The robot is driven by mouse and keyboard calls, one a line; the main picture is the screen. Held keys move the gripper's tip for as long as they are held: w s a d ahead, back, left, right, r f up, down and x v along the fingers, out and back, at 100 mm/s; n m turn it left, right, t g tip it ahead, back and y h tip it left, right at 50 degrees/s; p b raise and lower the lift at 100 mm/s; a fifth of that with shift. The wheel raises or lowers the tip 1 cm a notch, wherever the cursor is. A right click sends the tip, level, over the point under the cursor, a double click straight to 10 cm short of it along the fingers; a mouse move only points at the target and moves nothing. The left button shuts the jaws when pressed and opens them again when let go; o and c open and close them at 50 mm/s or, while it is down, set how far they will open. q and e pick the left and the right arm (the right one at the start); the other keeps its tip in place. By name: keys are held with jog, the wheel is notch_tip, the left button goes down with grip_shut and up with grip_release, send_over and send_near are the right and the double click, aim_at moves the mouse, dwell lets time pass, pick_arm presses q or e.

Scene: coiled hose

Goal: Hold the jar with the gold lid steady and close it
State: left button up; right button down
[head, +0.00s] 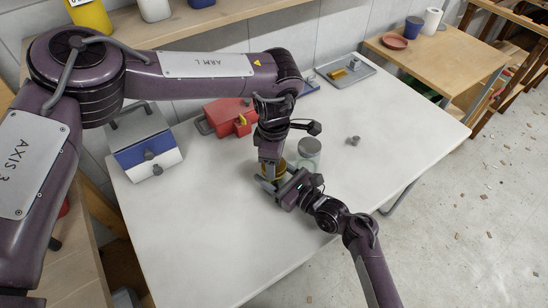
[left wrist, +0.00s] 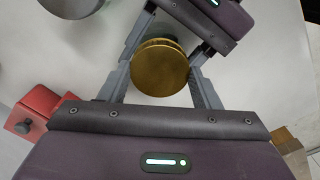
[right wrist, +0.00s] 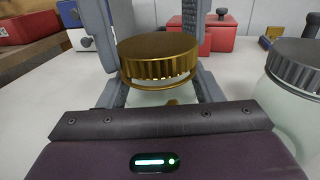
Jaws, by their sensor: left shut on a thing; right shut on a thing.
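The jar with the gold lid stands on the white table; its glass body (right wrist: 147,98) shows between my right gripper's fingers in the right wrist view. The gold lid (right wrist: 158,52) sits level at its top, with a thin gold ring just below its ribbed side. I cannot tell how tightly it is seated. My left gripper (left wrist: 162,82) points down from above, shut on the lid (left wrist: 160,68). My right gripper (right wrist: 157,92) comes in low from the side, shut on the jar. In the head view the arms hide most of this jar.
A glass jar with a grey lid (head: 309,153) stands close beside, to the right. A red box (head: 224,117) and a blue-and-white box (head: 148,157) stand behind and left. A tray (head: 355,75) lies at the back. The table's right and front are mostly clear.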

pick_arm(q)
jog(key=m, duration=0.5)
jog(key=shift+r+m, duration=0.1)
jog(key=shift+m, duration=0.3)
jog(key=m, duration=0.4)
jog(key=shift+m, duration=0.3)
jog(key=m, duration=0.2)
jog(key=shift+m, duration=0.3)
jog(key=o, duration=0.9)
jog(key=shift+o, duration=0.2)
jog(key=shift+r, duration=2.2)
jog(key=shift+c, duration=0.5)
